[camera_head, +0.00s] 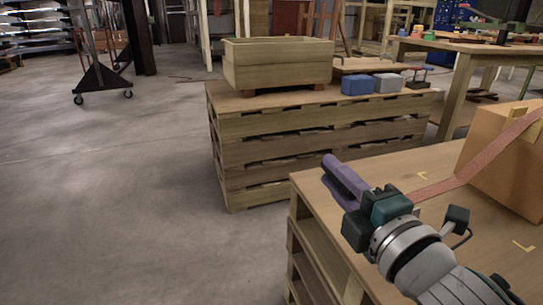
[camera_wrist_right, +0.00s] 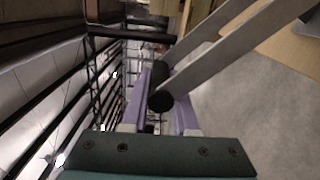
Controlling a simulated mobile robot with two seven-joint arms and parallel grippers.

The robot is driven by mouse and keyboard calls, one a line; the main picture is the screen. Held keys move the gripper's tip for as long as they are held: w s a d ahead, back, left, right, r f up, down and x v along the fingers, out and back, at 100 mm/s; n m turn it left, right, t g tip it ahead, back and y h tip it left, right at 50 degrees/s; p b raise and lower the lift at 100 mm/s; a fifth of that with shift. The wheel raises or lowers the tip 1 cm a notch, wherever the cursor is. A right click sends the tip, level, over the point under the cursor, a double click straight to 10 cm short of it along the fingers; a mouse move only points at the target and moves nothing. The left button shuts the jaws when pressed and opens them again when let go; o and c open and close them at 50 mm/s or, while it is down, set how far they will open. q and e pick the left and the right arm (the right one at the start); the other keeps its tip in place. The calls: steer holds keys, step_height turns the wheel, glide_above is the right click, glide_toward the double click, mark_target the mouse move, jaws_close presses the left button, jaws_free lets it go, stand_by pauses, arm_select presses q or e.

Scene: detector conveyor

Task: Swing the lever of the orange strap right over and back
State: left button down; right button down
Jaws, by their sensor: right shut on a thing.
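The orange strap (camera_head: 442,187) runs from over the brown box (camera_head: 490,155) down to the left and ends behind my right gripper (camera_head: 338,170). That gripper has purple fingers and a teal body, at the left edge of the near table. In the right wrist view the purple fingers of the right gripper (camera_wrist_right: 160,82) close around the dark round grip of the lever (camera_wrist_right: 160,100). The lever's two grey side bars run from the grip to the upper right. In the head view the lever is hidden by my gripper. My left gripper is not in view.
The near wooden table (camera_head: 445,160) carries the box and yellow corner marks. Behind it a pallet stack (camera_head: 320,150) holds a wooden planter (camera_head: 280,65) and blue and grey blocks (camera_head: 358,85). The floor at the left is clear up to a wheeled stand (camera_head: 100,75).

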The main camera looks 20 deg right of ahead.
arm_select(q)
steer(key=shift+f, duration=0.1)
arm_select(e)
steer(key=shift+s+d+f, duration=0.1)
steer(key=shift+d+f, duration=0.1)
steer(key=shift+f, duration=0.15)
steer(key=c, duration=1.1)
jaws_free()
steer(key=shift+c, duration=0.2)
steer(key=o, duration=0.5)
steer(key=shift+d+r, duration=0.2)
steer(key=shift+d, duration=0.05)
steer(key=shift+c, duration=0.2)
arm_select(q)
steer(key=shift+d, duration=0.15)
arm_select(e)
steer(key=shift+a, duration=0.2)
arm_select(q)
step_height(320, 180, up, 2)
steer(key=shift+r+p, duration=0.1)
steer(key=shift+p, duration=1)
arm_select(e)
steer(key=s, duration=1)
steer(key=shift+d, duration=0.2)
steer(key=shift+w, duration=0.1)
